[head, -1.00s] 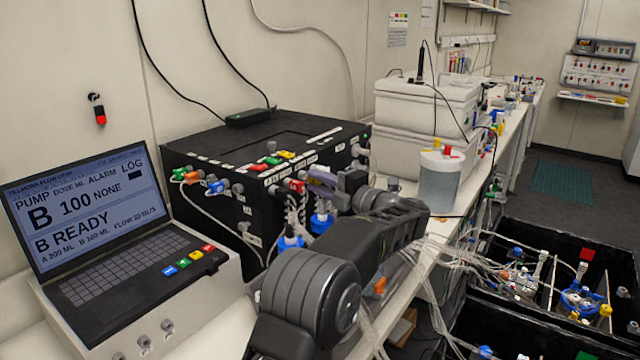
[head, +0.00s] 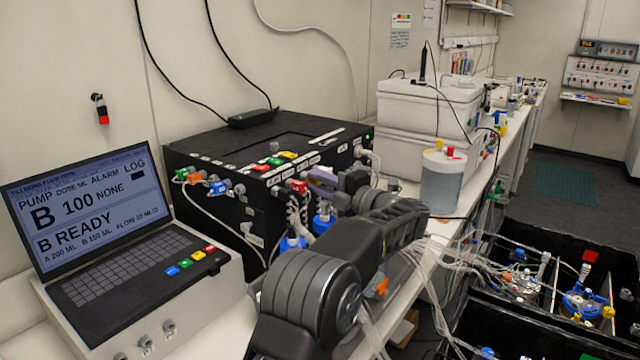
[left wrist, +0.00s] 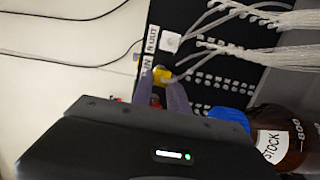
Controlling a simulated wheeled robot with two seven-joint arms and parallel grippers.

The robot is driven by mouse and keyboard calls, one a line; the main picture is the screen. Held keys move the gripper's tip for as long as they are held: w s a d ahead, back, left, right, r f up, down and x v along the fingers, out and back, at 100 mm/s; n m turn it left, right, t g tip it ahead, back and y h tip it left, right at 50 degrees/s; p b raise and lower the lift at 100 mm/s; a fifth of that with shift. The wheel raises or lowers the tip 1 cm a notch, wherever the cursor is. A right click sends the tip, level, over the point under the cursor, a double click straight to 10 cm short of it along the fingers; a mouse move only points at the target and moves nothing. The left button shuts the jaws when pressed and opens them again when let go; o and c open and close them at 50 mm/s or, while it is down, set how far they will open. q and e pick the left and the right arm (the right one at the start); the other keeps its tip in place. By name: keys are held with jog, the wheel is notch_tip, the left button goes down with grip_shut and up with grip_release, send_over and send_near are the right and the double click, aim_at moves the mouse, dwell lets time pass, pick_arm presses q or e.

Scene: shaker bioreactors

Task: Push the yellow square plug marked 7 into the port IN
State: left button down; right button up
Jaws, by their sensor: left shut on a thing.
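The yellow plug (left wrist: 162,75) shows in the left wrist view, at the tips of my left gripper (left wrist: 161,84). Its purple fingers are shut on it. It is against or very near the black box face, beside the IN label (left wrist: 146,65); I cannot tell how deep it sits, and the 7 is not readable. The port IN itself is hidden by the plug and fingers. In the head view my left gripper (head: 322,181) is at the right front side of the black box (head: 205,150), and the plug is hidden there. My right gripper is not in view.
In the left wrist view a white fitting (left wrist: 170,41) sits close by, with pale tubes crossing the panel. A brown STOCK bottle (left wrist: 285,140) with a blue cap stands near the gripper. A laptop (head: 110,220) is at the left in the head view.

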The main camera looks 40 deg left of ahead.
pick_arm(q)
jog(key=shift+a, duration=0.25)
jog(key=c, duration=1.2)
grip_release()
jog(key=shift+f, duration=0.1)
jog(key=shift+d+f, duration=0.1)
jog(key=shift+d, duration=0.05)
jog(key=shift+d, duration=0.35)
jog(key=s+d+b, duration=0.1)
jog(key=d+b, duration=0.1)
jog(key=d, duration=0.4)
jog(key=shift+d+r, duration=0.35)
jog(key=shift+d, duration=0.05)
